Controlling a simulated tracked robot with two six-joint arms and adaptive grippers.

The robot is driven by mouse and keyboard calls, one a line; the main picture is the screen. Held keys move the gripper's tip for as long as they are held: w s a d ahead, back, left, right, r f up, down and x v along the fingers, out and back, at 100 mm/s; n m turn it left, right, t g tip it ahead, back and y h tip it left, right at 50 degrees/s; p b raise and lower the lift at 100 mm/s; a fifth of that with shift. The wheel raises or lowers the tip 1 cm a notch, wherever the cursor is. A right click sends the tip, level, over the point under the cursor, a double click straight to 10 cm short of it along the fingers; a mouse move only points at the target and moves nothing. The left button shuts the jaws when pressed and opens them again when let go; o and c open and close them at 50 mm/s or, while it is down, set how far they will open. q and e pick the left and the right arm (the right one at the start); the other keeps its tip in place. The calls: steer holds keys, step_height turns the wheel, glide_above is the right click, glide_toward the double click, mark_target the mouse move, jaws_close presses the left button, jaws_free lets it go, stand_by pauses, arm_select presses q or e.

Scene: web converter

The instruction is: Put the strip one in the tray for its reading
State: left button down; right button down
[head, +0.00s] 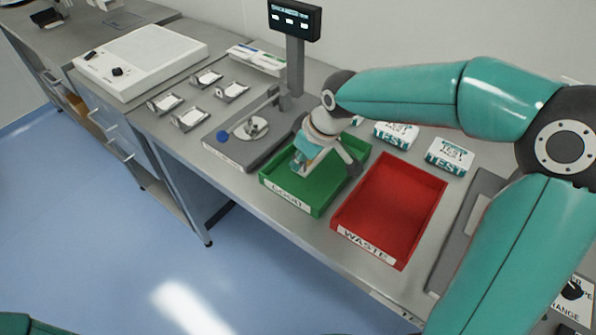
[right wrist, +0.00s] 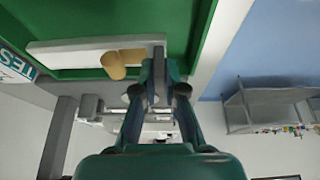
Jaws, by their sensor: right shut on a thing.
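The green tray (head: 333,188), labelled GOOD, stands left of the red tray (head: 395,207), labelled WASTE. My right gripper (head: 305,163) is low over the green tray. In the right wrist view my right gripper (right wrist: 160,76) is shut on one end of a pale strip (right wrist: 70,54), with a tan cylinder (right wrist: 114,64) against the strip. The green tray (right wrist: 190,25) is behind it; I cannot tell whether the strip touches the tray floor. The strip is mostly hidden by the gripper in the head view. My left gripper is out of view.
A grey tester (head: 235,150) with a round fixture stands left of the green tray, its display (head: 294,19) on a post. Several small holders (head: 190,119) and a white instrument (head: 140,62) are further left. White-and-teal boxes (head: 450,155) stand behind the trays.

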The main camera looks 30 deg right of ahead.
mark_target(301, 171)
step_height(301, 171, down, 4)
steer(key=shift+f, duration=0.1)
steer(key=shift+s, duration=0.1)
steer(key=c, duration=1.2)
jaws_free()
steer(key=shift+c, duration=0.2)
steer(key=v, duration=1.2)
steer(key=shift+b, duration=0.35)
